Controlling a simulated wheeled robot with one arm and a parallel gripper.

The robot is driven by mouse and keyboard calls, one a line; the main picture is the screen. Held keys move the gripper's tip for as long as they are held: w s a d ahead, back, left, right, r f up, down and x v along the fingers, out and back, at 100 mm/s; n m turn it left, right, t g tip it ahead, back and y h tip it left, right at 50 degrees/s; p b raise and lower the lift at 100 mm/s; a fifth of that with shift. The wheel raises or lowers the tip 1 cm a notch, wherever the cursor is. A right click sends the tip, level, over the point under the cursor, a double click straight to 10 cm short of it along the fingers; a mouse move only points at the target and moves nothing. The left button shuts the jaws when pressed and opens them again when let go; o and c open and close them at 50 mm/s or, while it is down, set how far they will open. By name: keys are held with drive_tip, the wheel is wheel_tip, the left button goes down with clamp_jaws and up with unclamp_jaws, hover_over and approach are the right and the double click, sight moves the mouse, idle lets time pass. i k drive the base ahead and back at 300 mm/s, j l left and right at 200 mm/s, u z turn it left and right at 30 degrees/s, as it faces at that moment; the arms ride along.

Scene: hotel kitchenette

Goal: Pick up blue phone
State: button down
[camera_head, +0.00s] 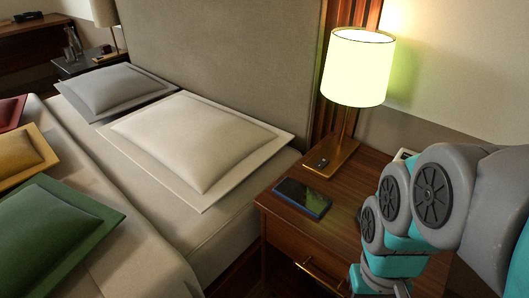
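The blue phone (302,198) lies flat on the wooden nightstand (280,216), near its left front edge. Its screen is dark and its rim looks blue. My arm reaches in from the right and bends down over the right part of the nightstand. My gripper is not visible; it is below the bottom edge of the view or hidden by my arm.
A lit lamp (357,68) with a brass base (333,158) stands just behind the phone. The bed with a white pillow (200,145) is left of the nightstand. A drawer handle (322,276) is on the nightstand's front. The nightstand top right of the phone is partly clear.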

sight(315, 203)
drive_tip(key=u, duration=0.3)
drive_tip(key=j+z, duration=0.1)
drive_tip(key=j, duration=0.25)
drive_tip(key=k+j+z, duration=0.1)
drive_tip(key=j, duration=0.25)
drive_tip(key=k+j+z, duration=0.1)
drive_tip(key=j, duration=0.25)
drive_tip(key=k+j+z, duration=0.1)
drive_tip(key=j, duration=0.2)
